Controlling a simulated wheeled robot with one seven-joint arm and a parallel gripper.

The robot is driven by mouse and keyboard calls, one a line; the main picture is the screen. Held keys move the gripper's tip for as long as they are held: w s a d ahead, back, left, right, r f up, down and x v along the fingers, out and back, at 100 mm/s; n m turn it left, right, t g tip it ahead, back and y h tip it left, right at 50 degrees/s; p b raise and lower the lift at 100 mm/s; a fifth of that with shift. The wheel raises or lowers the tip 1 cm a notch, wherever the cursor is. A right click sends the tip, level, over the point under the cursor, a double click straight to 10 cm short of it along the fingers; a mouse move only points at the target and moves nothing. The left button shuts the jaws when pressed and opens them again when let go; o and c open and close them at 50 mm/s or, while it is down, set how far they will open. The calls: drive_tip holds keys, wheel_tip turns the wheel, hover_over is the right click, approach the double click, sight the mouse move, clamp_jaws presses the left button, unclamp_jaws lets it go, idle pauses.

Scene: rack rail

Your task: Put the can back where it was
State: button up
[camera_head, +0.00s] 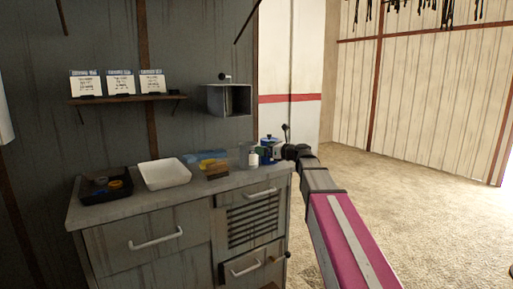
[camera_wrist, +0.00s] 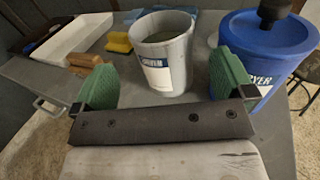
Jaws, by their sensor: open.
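A grey open-topped can (camera_wrist: 165,68) with a white and blue label stands upright on the counter. In the head view the grey can (camera_head: 244,152) is near the right end of the counter. My gripper (camera_wrist: 163,88) is open, with its two green-padded fingers on either side of the can in the wrist view. A gap shows between the can and each finger, and I see no contact. In the head view my gripper (camera_head: 272,153) is at the counter's right end, partly hidden by my wrist.
A blue canister (camera_wrist: 262,48) with a black knob stands close to my right finger. A white tray (camera_head: 165,174), a black tray (camera_head: 104,193), a brown block (camera_head: 216,172) and yellow sponge stand left. A wall box (camera_head: 229,100) and shelf (camera_head: 127,98) hang above.

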drive_tip(key=shift+v, duration=1.4)
